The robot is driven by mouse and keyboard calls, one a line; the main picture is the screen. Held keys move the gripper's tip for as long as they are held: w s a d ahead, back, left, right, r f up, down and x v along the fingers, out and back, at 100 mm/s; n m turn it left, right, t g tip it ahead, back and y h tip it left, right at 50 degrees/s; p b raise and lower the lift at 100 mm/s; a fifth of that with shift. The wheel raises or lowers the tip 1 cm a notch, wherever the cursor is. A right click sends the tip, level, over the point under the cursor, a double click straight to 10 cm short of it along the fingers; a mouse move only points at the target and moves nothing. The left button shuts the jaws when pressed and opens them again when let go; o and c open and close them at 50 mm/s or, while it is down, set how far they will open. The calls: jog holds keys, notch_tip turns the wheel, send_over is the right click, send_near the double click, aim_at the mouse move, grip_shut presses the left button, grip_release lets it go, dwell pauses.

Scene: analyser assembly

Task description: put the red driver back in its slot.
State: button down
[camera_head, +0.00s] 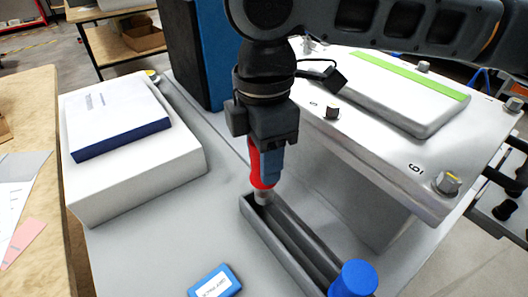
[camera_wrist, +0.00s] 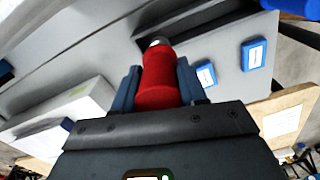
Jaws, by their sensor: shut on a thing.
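My gripper (camera_head: 265,168) is shut on the red driver (camera_head: 256,172), which points downward with its grey tip lowest. In the wrist view the red driver (camera_wrist: 158,84) sits between the two blue fingers. A long dark grey slotted holder (camera_head: 283,243) lies on the grey bench below. The driver's tip is at the holder's far end; I cannot tell whether it is inside the slot or just above it. A blue cylinder (camera_head: 353,279) stands upright at the holder's near end.
A white machine housing (camera_head: 400,170) stands close on the right of the holder. A white box (camera_head: 135,165) bears a flatter white and blue box (camera_head: 115,118) at left. A small blue labelled box (camera_head: 215,282) lies in front. The bench between is clear.

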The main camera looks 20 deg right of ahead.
aim_at(264, 190)
jog(key=shift+f+b, duration=1.35)
jog(key=shift+f, duration=1.95)
